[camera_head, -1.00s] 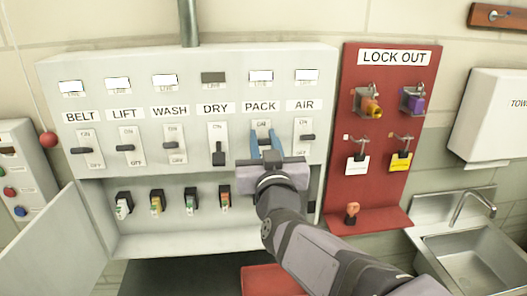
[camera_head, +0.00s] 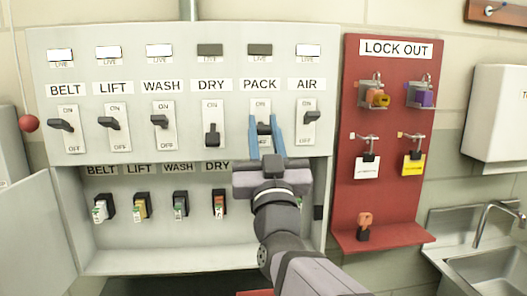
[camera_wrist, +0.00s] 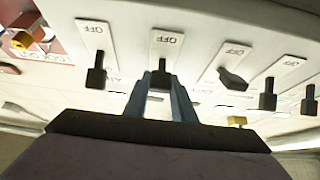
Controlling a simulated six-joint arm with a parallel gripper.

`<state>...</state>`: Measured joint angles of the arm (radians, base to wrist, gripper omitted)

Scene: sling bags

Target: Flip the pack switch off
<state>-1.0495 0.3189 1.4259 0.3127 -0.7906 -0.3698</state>
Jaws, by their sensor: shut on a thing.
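The pack switch (camera_head: 264,129) is a dark lever on a white plate under the PACK label on the grey panel. My gripper (camera_head: 265,122) has its blue fingers on either side of this lever and is shut on it. The lamp window above PACK (camera_head: 260,50) is dark. In the wrist view the lever (camera_wrist: 161,76) stands at the tips of my fingers (camera_wrist: 161,88).
The dry switch (camera_head: 212,135) beside it is down, with a dark lamp. The air switch (camera_head: 310,118) is close on the right. A red lock-out board (camera_head: 350,110) stands right.

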